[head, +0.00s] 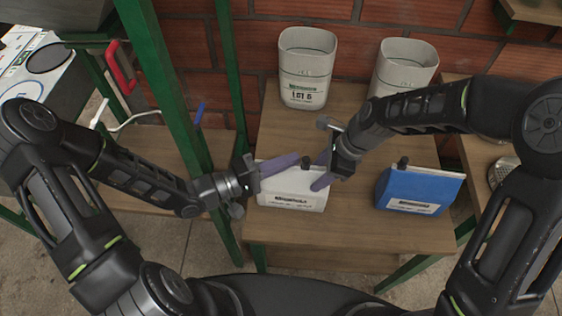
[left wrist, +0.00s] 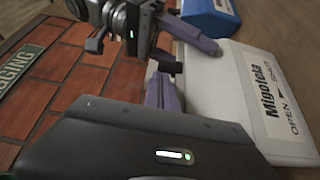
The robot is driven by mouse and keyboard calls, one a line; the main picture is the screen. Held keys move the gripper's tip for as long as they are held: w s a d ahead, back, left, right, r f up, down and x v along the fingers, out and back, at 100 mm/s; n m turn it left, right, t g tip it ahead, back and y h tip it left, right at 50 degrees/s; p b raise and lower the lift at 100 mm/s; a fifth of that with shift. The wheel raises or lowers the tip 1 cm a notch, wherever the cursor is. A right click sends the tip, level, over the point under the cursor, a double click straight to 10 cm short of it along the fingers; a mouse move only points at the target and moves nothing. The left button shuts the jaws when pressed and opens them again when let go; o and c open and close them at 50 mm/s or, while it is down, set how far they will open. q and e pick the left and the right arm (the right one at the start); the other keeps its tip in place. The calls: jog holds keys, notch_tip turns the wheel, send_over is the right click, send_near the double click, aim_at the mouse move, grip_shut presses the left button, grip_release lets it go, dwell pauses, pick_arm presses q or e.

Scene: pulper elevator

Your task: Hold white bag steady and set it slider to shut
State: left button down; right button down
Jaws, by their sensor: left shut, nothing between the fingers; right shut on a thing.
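The white bag (head: 291,198) stands on the wooden table with its label facing me. Its black slider (head: 307,162) sits along the top edge, right of the middle. My right gripper (head: 321,180) is shut on the bag's upper right end.
A blue bag (head: 410,194) with a black slider (head: 402,162) stands to the right. Two pale bins (head: 307,62) and (head: 405,62) stand at the back by the brick wall. A green post (head: 168,90) rises left of the table. The table front (head: 330,230) is clear.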

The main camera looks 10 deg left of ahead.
aim_at(309, 175)
jog(key=shift+s+d+f, duration=0.1)
jog(key=shift+s+f, duration=0.15)
pick_arm(q)
jog(key=shift+d, duration=2.7)
jog(key=shift+s, duration=0.1)
jog(key=v, duration=1)
